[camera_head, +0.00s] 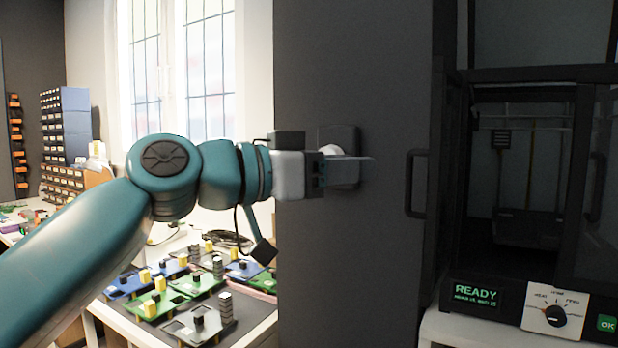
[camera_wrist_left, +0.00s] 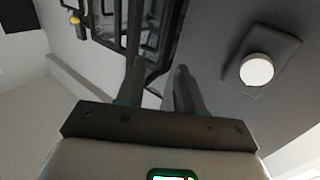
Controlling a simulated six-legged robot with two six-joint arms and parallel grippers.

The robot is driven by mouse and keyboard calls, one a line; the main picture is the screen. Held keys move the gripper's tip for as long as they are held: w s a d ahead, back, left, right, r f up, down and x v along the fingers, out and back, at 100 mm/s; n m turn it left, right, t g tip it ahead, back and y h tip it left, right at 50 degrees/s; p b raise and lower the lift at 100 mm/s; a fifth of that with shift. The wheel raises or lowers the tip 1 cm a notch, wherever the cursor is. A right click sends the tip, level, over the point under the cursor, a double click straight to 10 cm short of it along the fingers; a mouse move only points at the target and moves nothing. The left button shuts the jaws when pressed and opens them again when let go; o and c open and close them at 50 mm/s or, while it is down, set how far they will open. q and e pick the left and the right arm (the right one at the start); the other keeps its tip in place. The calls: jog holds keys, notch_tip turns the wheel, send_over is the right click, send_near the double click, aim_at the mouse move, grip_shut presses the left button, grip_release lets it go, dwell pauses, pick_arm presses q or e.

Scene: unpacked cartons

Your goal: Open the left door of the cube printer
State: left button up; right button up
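The cube printer (camera_head: 530,190) stands at the right in the head view, with a dark frame. Its left door (camera_head: 441,150) shows as a narrow dark panel, nearly edge-on, and looks swung out. Its black handle (camera_head: 411,184) sticks out to the left. The right door (camera_head: 606,190) has its own handle (camera_head: 594,188). My left gripper (camera_head: 368,170) is left of the left door's handle, apart from it in the picture. In the left wrist view my left gripper's fingers (camera_wrist_left: 158,92) are apart with nothing seen between them; the printer (camera_wrist_left: 130,25) is beyond. My right gripper is not in view.
A grey wall section (camera_head: 330,270) carries a plate with a white knob (camera_wrist_left: 257,70) close to my left gripper. The printer's control panel has a READY display (camera_head: 476,294) and a dial (camera_head: 556,315). At left, a bench (camera_head: 255,328) holds several coloured boards.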

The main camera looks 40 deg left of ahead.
pick_arm(q)
jog(key=v, duration=0.6)
jog(key=shift+d, duration=0.1)
